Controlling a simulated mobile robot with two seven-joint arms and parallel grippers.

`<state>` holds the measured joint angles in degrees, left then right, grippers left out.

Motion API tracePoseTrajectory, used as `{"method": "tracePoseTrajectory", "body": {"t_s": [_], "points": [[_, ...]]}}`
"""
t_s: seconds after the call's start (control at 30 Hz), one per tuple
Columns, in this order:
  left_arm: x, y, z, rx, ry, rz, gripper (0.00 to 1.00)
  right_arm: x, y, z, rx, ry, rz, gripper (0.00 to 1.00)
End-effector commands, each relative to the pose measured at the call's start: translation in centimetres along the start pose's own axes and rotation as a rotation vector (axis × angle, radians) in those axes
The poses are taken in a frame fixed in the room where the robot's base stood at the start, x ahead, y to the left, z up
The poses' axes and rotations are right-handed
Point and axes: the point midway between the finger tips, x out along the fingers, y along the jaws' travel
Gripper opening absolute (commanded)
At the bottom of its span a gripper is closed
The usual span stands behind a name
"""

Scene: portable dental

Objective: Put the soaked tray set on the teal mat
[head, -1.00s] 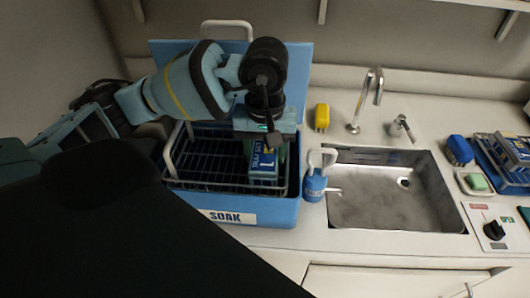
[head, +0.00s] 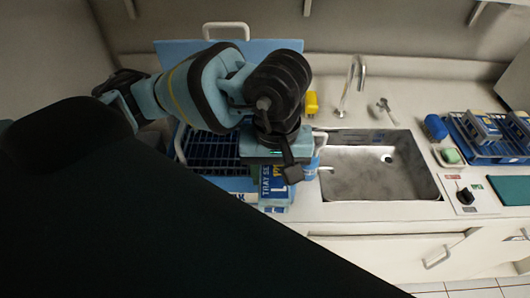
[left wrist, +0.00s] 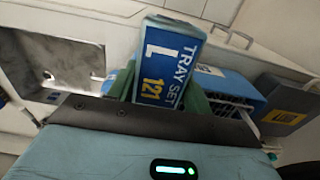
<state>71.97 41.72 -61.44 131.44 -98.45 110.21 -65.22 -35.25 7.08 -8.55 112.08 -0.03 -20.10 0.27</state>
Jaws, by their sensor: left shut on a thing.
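The tray set (head: 272,186), a blue box with white and yellow lettering, is held by my left gripper (head: 284,162). The left wrist view shows the tray set (left wrist: 168,62), marked "L 121", between the green fingers of my left gripper (left wrist: 162,88). It appears raised at the right front of the blue soak tub (head: 222,184), whose wire rack shows to its left. The tub also shows behind it in the left wrist view (left wrist: 240,88). The teal mat (head: 511,189) lies bare on the counter at the far right, partly cut off. My right gripper is not in view.
The tap (head: 353,78) rises behind the sink. A control knob panel (head: 466,196), a soap dish (head: 449,157) and a blue rack with cassettes (head: 490,148) are near the mat.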

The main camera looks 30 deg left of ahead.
Motion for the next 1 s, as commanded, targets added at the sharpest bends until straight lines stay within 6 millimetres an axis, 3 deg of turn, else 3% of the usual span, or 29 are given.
{"method": "tracePoseTrajectory", "body": {"t_s": [0.2,0.53,0.67,1.0], "points": [[-0.3,0.3,2.1,0.002,0.002,0.001,0.20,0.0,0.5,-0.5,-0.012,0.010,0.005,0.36],[-0.3,0.5,2.2,0.012,0.000,-0.002,0.20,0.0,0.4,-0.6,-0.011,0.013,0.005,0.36],[-0.7,0.7,0.5,0.078,0.003,-0.006,0.20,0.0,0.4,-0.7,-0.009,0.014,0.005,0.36],[-2.9,0.9,-6.7,0.399,0.002,-0.008,0.20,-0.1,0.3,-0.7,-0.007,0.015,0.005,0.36]]}}
